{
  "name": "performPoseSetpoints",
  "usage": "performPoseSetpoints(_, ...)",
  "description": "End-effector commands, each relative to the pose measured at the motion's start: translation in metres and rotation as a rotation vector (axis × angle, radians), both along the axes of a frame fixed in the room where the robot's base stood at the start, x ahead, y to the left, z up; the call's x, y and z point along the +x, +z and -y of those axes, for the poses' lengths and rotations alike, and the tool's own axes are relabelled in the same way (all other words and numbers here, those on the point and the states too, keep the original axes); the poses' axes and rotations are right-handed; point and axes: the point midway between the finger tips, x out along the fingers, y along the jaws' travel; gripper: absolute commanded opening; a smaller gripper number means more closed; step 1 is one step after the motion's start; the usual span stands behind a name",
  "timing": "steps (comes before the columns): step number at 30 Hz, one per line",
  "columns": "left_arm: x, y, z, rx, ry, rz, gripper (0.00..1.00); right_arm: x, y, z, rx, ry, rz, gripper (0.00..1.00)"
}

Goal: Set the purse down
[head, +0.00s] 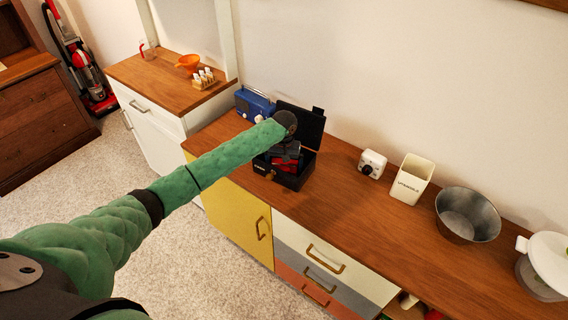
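My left arm reaches over the counter to an open black box (292,181) with its lid raised at the back. My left gripper (287,158) is at the box opening, pointing down, with its fingertips mostly hidden by my own wrist. A small red thing (286,165), possibly the purse, shows right under the gripper at the box opening. I cannot tell whether the fingers grip it or whether it rests on the box floor. My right gripper is not in view.
A blue radio (254,104) stands behind the box on the left. To the right on the wooden counter (345,205) are a white timer (372,164), a white utensil holder (411,180), a metal bowl (467,216) and a white-lidded pot (543,265). The counter front is clear.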

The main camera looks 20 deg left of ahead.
Motion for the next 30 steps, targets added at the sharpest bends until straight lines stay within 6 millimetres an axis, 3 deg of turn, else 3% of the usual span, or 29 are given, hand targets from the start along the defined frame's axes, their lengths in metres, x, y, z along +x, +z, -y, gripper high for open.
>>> performPoseSetpoints(8,0.001,0.008,0.000,-0.001,0.000,0.002,1.00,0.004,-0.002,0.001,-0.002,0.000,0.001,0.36)
performPoseSetpoints(11,0.001,0.020,0.000,-0.002,0.000,0.003,1.00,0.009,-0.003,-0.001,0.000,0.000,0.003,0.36)
performPoseSetpoints(13,0.000,0.032,0.000,-0.001,-0.001,0.003,1.00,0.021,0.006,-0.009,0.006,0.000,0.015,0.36)
performPoseSetpoints(24,0.001,0.101,0.000,-0.002,0.000,0.003,1.00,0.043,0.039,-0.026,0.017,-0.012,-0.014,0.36)
performPoseSetpoints(30,0.000,0.118,0.000,-0.001,0.000,0.000,1.00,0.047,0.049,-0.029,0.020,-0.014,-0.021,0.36)
